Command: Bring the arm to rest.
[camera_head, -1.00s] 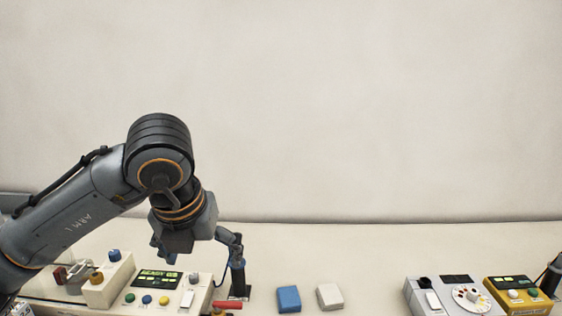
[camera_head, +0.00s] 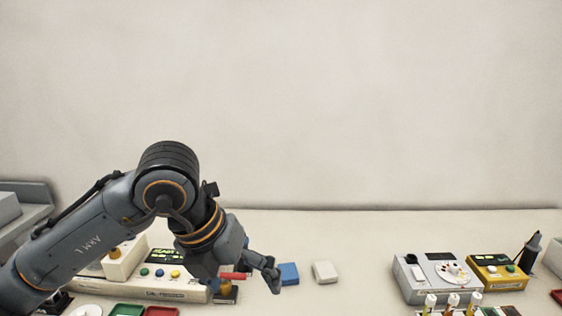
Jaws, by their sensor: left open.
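My left arm comes in from the left and bends down at its dark elbow-like joint. My left gripper (camera_head: 242,282) is open at its lower end, over the front left part of the bench. One finger shows clearly on the right; the other is partly lost against the device behind. I see nothing held between the fingers. A red-handled part (camera_head: 234,275) shows near the fingers; I cannot tell how far it is from them. My right gripper is not in view.
A cream control box (camera_head: 160,289) with coloured buttons lies behind the arm. A blue block (camera_head: 288,273) and a white block (camera_head: 325,271) lie right of the gripper. A grey dial device (camera_head: 440,276) and a yellow box (camera_head: 497,272) stand further right. Bench between is clear.

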